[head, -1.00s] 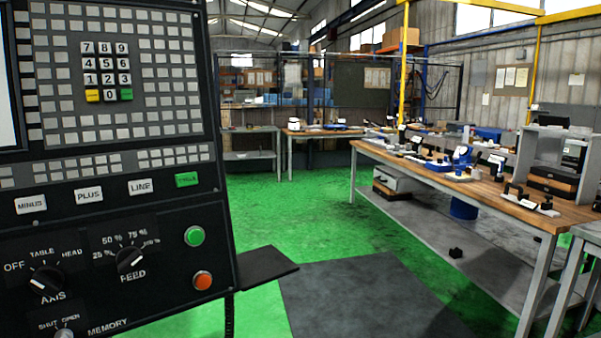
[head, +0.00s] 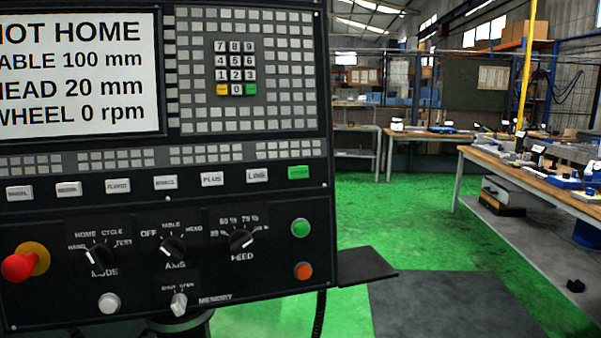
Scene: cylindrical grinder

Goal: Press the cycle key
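The machine's control panel (head: 190,215) fills the left of the head view. A row of labelled keys runs across it. At the row's right end is a green key (head: 299,172), the only green one in that row; its label is too blurred to read surely. The PLUS key (head: 212,179) and LINE key (head: 257,176) are to its left. A MODE knob (head: 100,256) has HAND, HOME, CYCLE and TEST marks. The screen (head: 75,75) shows "HOME", 100 mm, 20 mm and WHEEL 0 rpm, cut at the left. Neither gripper is in view.
A round green button (head: 300,228) and an orange one (head: 303,271) are at the panel's lower right. A red knob (head: 20,266) is at lower left. A dark shelf (head: 365,266) sticks out beside the panel. Green floor (head: 400,220) is open to the workbench (head: 530,178).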

